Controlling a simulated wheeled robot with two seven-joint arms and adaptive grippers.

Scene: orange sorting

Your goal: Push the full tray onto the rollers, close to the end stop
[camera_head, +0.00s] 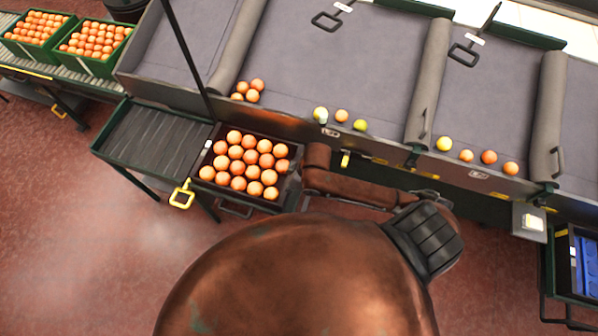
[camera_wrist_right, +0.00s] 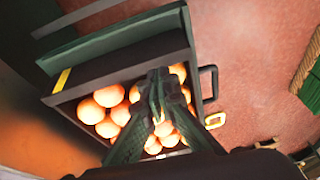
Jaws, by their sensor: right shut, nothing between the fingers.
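The full tray (camera_head: 207,158) is dark and filled with several oranges; it sits at the right end of the roller stand. The bare rollers (camera_head: 155,140) show to its left, inside a green frame. The frame's far left end (camera_head: 110,127) may be the end stop; I cannot tell. My right arm reaches in from the right, and my right gripper (camera_head: 292,188) is at the tray's right side, partly hard to make out. In the wrist view the right gripper (camera_wrist_right: 158,85) is shut and empty, in front of the oranges; contact with the tray is unclear. My left gripper is out of view.
A grey sorting table (camera_head: 340,70) runs behind the tray, with several loose oranges and yellowish fruit near its front edge. A yellow handle (camera_head: 182,194) juts from the stand's front. Green crates of oranges (camera_head: 98,67) stand at the far left. The rollers are clear.

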